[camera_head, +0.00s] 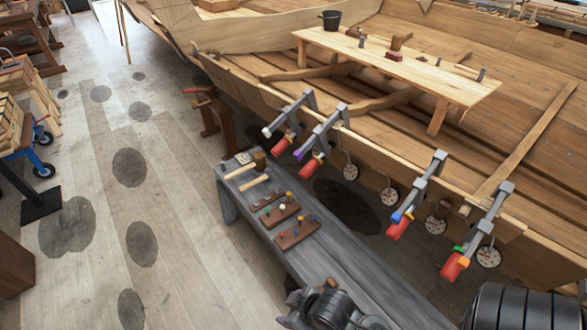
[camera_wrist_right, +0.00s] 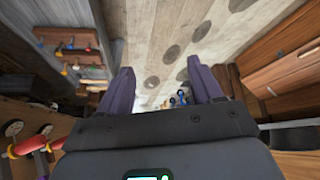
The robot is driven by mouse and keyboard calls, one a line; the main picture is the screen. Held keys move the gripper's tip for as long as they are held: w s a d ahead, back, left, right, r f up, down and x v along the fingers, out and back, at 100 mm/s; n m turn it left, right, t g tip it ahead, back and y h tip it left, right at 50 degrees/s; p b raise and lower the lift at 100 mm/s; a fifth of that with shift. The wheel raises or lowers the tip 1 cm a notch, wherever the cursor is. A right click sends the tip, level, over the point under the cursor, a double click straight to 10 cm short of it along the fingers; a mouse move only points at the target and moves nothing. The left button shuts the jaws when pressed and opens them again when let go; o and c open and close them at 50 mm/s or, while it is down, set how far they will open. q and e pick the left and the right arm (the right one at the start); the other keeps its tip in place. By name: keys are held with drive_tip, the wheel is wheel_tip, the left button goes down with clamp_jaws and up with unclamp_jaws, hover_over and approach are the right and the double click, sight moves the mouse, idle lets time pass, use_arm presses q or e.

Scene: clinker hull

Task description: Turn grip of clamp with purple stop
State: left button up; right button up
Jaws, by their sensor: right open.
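The clamp with the purple stop (camera_head: 327,128) is fixed on the hull's plank edge, second from the left in the head view. Its purple stop (camera_head: 298,154) sits by the upper end of the red grip (camera_head: 312,164), which hangs on the near side. My right gripper (camera_head: 305,306) is low in the head view, over the grey bench and well apart from this clamp. In the right wrist view its two fingers (camera_wrist_right: 158,78) are spread with nothing between them. A red clamp grip (camera_wrist_right: 25,146) shows at that view's left edge; I cannot tell which clamp it belongs to.
Other clamps have a white stop (camera_head: 267,132), a blue stop (camera_head: 397,217) and a green stop (camera_head: 458,249). The grey bench (camera_head: 345,262) holds tools and peg blocks (camera_head: 296,232). A plank table (camera_head: 455,88) stands inside the hull.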

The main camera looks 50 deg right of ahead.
drive_tip(key=w+d+f+m+t+h+b, duration=0.1)
drive_tip(key=w+d+m+t+h, duration=0.2)
drive_tip(key=w+d, duration=0.35)
drive_tip(key=w+d+m+t+h+b, duration=0.1)
drive_tip(key=w+d+m+t+h, duration=0.2)
drive_tip(key=d, duration=0.6)
drive_tip(key=w+d+m+g+h+b, duration=0.1)
drive_tip(key=d+m+g+h+b, duration=0.4)
drive_tip(key=d+m+g+h, duration=0.75)
drive_tip(key=m+b, duration=0.5)
approach(310, 169)
drive_tip(key=shift+w+d+f+g, duration=0.35)
drive_tip(key=shift+w+d+f, duration=0.3)
drive_tip(key=shift+w+f, duration=0.1)
drive_tip(key=shift+n, duration=0.25)
drive_tip(key=d, duration=0.2)
drive_tip(key=d+b, duration=0.1)
drive_tip(key=d, duration=0.5)
drive_tip(key=shift+s+d, duration=0.2)
drive_tip(key=shift+s, duration=0.1)
drive_tip(key=shift+d+b, duration=0.3)
drive_tip(key=shift+d, duration=0.65)
